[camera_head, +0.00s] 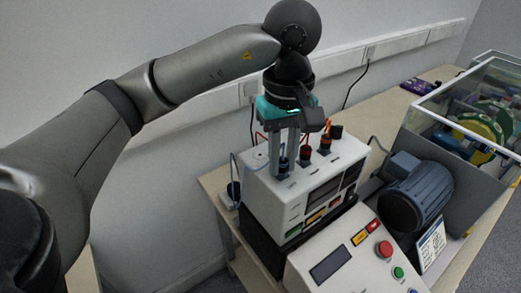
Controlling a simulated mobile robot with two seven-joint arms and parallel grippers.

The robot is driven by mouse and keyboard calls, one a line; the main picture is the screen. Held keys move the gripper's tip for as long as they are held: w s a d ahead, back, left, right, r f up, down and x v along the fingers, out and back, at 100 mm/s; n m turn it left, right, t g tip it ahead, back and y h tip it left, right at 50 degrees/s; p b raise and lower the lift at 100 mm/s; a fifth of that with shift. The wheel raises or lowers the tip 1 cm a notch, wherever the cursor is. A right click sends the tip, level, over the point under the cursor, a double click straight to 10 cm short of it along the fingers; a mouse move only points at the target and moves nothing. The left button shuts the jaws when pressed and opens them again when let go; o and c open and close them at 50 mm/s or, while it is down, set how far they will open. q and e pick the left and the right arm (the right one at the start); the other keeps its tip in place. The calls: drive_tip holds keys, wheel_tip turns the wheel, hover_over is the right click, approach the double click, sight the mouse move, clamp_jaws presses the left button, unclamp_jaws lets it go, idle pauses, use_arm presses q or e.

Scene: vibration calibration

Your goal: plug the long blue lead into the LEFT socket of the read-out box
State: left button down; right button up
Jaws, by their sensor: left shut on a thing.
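The white read-out box (270,204) stands on the bench, with a row of plugs and sockets on its top. My left gripper (283,168) points down over the left end of that row. It is shut on the dark blue plug (283,172) of the blue lead, which is at or just above the box top. I cannot tell whether it is seated in the left socket. The blue lead (234,163) loops down at the left of the box. A red plug (305,153) and an orange plug (325,143) stand to its right. My right gripper is out of view.
A sloped control panel (330,264) with a red button (384,249) stands in front. A grey motor (418,195) and a clear-covered machine (478,105) stand at right. The wall is close behind the box. The bench (378,120) is partly clear behind the motor.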

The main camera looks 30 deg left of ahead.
sight(283, 160)
use_arm(q)
drive_tip(key=shift+m+b, duration=0.9)
drive_tip(key=shift+m, duration=0.6)
drive_tip(key=c, duration=0.7)
unclamp_jaws()
drive_tip(key=shift+o, duration=0.2)
drive_tip(key=shift+r, duration=0.15)
drive_tip(key=shift+r+p, duration=2.05)
drive_tip(key=shift+r, duration=0.35)
wheel_tip(283, 160, up, 15)
drive_tip(key=p, duration=0.4)
